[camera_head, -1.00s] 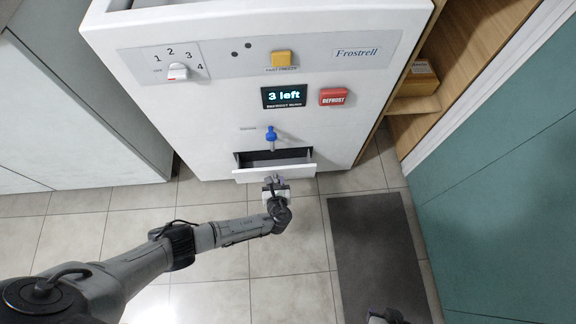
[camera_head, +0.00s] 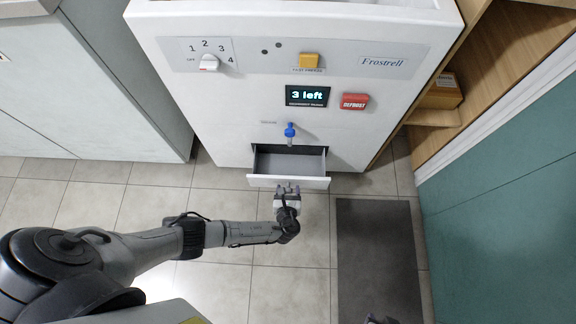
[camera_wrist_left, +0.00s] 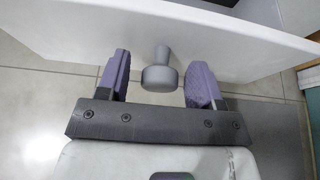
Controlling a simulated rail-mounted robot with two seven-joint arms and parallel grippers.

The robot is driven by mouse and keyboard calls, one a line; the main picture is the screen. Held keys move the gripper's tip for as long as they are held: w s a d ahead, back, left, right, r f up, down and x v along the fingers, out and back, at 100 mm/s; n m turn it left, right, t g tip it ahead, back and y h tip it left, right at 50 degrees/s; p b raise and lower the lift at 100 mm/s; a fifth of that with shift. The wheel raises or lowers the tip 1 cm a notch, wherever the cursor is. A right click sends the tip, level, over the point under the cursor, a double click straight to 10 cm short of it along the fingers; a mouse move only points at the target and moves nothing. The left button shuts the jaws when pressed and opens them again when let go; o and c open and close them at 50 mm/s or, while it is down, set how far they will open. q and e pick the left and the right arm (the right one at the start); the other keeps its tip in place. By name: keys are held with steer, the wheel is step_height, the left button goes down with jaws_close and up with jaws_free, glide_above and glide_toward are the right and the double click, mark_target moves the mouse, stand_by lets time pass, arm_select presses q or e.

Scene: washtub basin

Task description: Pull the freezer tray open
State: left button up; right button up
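The freezer tray (camera_head: 258,180) is pulled partly out of the low front of the white freezer, and its grey inside shows from above. In the left wrist view its white front panel (camera_wrist_left: 90,28) carries a round grey knob (camera_wrist_left: 159,76). My left gripper (camera_head: 287,190) is at the tray front. Its two purple fingers stand on either side of the knob with a visible gap on both sides, so it is open. Only a small dark bit of what looks like my right gripper (camera_head: 376,320) shows at the bottom edge; its fingers cannot be made out.
A blue drain tap (camera_head: 290,130) sits just above the tray. The freezer (camera_head: 225,110) also has a dial, a yellow button, a lit display and a red button (camera_head: 354,102). A dark mat (camera_head: 378,255) lies on the tiled floor at right. Teal cabinets (camera_head: 500,210) stand further right.

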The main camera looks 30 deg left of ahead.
arm_select(q)
steer(key=shift+s+d+r, duration=0.1)
steer(key=shift+s+r, duration=0.05)
steer(key=shift+r, duration=0.05)
steer(key=p+v, duration=0.6)
steer(key=v, duration=0.7)
steer(key=shift+s+p, duration=0.25)
steer(key=shift+p, duration=0.1)
